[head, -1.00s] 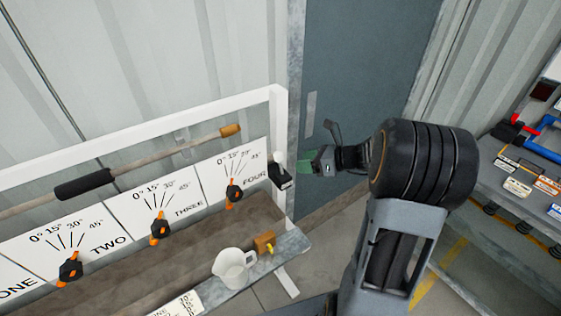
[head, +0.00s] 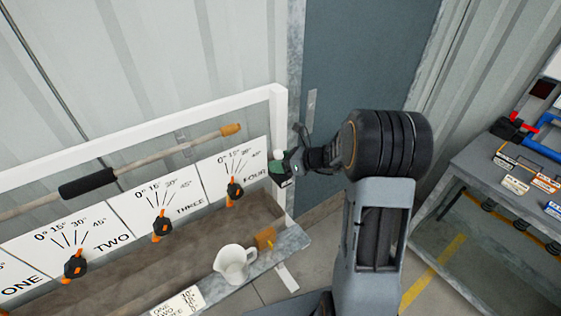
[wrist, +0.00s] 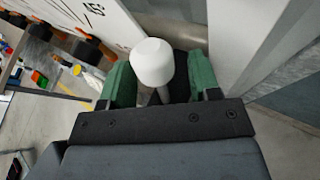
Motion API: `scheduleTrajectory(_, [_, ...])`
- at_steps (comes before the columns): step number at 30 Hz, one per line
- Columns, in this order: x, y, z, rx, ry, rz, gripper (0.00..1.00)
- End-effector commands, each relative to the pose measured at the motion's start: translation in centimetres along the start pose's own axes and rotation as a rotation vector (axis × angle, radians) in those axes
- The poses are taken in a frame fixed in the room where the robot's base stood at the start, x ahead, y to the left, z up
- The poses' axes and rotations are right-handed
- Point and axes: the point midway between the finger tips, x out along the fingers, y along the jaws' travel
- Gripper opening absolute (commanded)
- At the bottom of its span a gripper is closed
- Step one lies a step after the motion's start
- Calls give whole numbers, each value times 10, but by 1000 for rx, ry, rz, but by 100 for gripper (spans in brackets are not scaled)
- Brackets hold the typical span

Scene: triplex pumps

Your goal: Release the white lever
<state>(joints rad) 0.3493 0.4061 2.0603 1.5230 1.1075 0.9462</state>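The white lever (head: 279,155) has a round white knob on a black base at the right end of the panel frame. In the wrist view the white knob (wrist: 152,63) stands between my two green fingers, with its thin stem below. My gripper (wrist: 160,80) is open, one finger on each side of the lever; a gap shows on the right, while the left finger looks close to the knob. In the head view my gripper (head: 288,164) is right at the lever, and its fingertips are partly hidden there.
A white frame (head: 140,133) holds dial panels with black and orange knobs (head: 162,228). A white jug (head: 234,263) and an orange-brown block (head: 265,238) are on the ledge below. A grey door (head: 365,70) is behind; a shelf with coloured parts (head: 515,180) stands at right.

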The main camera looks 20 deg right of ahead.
Motion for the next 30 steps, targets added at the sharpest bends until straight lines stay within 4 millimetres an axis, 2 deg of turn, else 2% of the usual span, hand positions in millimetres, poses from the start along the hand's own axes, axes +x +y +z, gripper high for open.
scheduleTrajectory(2, [0,0,0,0,0,0,50])
scheduleTrajectory(18, [0,0,0,-1,0,0,0])
scheduleTrajectory(30, [0,0,-5,-31,-44,-4,0])
